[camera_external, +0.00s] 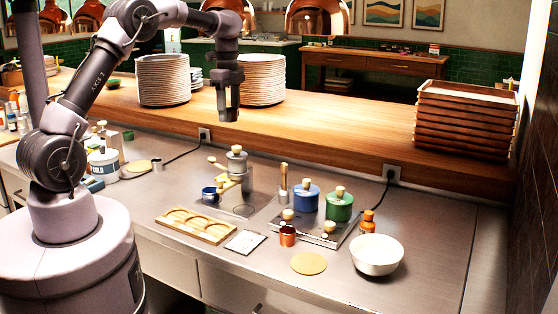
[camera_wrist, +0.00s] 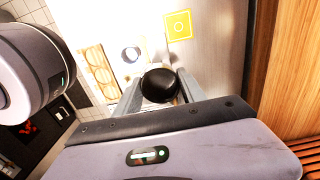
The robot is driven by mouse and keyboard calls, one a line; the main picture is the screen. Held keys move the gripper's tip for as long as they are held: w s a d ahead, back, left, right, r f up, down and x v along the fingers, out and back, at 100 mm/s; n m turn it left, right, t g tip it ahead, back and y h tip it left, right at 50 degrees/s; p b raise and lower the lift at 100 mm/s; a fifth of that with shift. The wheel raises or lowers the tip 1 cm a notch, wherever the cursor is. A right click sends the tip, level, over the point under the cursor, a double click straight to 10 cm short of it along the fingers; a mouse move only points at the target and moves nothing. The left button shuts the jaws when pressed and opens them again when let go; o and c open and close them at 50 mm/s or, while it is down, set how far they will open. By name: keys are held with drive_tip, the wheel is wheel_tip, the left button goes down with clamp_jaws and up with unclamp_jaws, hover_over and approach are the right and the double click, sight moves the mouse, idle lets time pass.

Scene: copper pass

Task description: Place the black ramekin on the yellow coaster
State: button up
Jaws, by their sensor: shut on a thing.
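My gripper (camera_wrist: 160,88) is shut on the black ramekin (camera_wrist: 160,85), which shows as a dark round shape between the two fingers in the wrist view. In the external view my gripper (camera_external: 228,115) hangs in front of the wooden pass, above the steel counter; the ramekin cannot be made out there. A yellow square with a ring pattern, which looks like the yellow coaster (camera_wrist: 180,26), lies on the counter beyond the fingertips in the wrist view. It is apart from the ramekin.
A wooden board with round hollows (camera_external: 197,225) lies on the counter, near a blue cup (camera_external: 211,195) and a grey pot (camera_external: 237,160). A blue pot (camera_external: 306,198), a green pot (camera_external: 339,207) and a white bowl (camera_external: 377,256) stand right. Plate stacks (camera_external: 262,80) stand on the pass.

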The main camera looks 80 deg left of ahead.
drive_tip(key=p, duration=0.1)
hover_over(226, 179)
drive_tip(key=f, duration=0.2)
wheel_tip(226, 179, down, 20)
drive_tip(key=b, duration=0.2)
drive_tip(key=shift+d+f+b, duration=0.1)
drive_tip(key=shift+d+b, duration=0.05)
drive_tip(key=shift+b, duration=0.25)
drive_tip(key=shift+f, duration=0.2)
drive_tip(key=o, duration=1.4)
drive_tip(key=shift+r, duration=0.15)
